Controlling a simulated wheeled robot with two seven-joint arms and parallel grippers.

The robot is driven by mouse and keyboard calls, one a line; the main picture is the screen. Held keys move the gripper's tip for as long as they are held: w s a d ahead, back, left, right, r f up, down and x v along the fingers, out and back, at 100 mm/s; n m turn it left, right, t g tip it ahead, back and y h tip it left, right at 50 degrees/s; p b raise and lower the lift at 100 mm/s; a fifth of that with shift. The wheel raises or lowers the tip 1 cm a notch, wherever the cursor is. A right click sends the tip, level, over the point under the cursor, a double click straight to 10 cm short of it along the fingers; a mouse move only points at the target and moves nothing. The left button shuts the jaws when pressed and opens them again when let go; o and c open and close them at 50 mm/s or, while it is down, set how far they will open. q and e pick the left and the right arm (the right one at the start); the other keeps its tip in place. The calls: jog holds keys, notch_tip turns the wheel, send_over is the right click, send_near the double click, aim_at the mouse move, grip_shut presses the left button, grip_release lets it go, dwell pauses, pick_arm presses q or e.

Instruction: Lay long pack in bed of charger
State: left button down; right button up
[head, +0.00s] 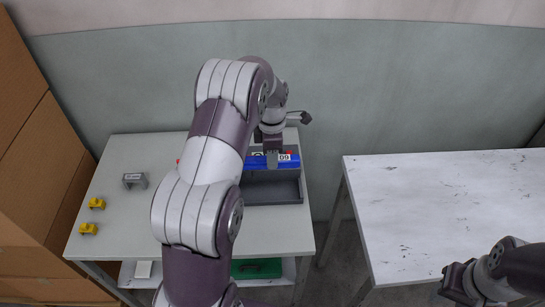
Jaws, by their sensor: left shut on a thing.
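The long blue pack (287,164) with a white "09" label is in the grip of my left gripper (271,158). The pack lies crosswise along the back side of the dark grey charger (275,197), whose open bed shows in front of it. I cannot tell whether the pack touches the charger. My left arm hides the left part of both. My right gripper (458,281) is at the lower right by the front of the other table, away from the pack; its jaw opening is unclear.
The charger stands on a light table (130,220). A grey bracket (134,181) and two yellow pieces (97,203) (88,229) lie at its left. A green item (258,268) is on the shelf below. The white table (440,200) is bare. Cardboard boxes (25,150) stand left.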

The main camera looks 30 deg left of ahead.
pick_arm(q)
jog(key=shift+r, duration=0.15)
jog(key=shift+d, duration=0.1)
notch_tip(320, 180, down, 10)
jog(key=b, duration=0.4)
jog(key=shift+b, duration=0.35)
jog(key=shift+f+b, duration=0.7)
jog(key=shift+f, duration=0.9)
dwell(0.7)
jog(key=c, duration=0.6)
grip_release()
jog(key=shift+c, duration=0.2)
jog(key=shift+r, duration=0.1)
